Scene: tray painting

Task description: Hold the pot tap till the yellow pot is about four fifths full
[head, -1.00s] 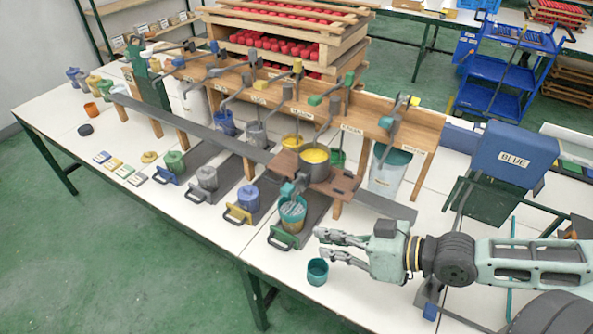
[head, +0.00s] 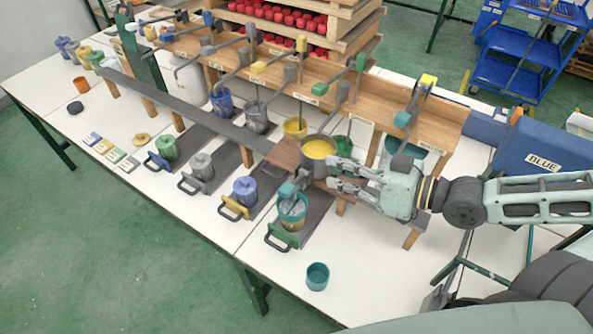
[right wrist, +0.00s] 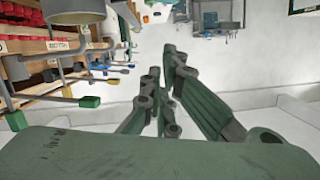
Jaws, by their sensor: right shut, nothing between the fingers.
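A grey pot (head: 318,168) holding yellow paint (head: 318,148) stands on a brown carriage on the long grey rail. A yellow pot (head: 295,129) stands behind the rail. My right gripper (head: 332,172) is shut and empty beside the grey pot, at its right; I cannot tell whether it touches it. Its fingers also show in the right wrist view (right wrist: 160,66). My left gripper is not in view.
A row of levered taps runs along the wooden rack (head: 440,125). Several pots stand on trays in front of the rail. A small teal cup (head: 317,277) stands at the table's front, with free white table around it. A blue bin (head: 543,160) is at the right.

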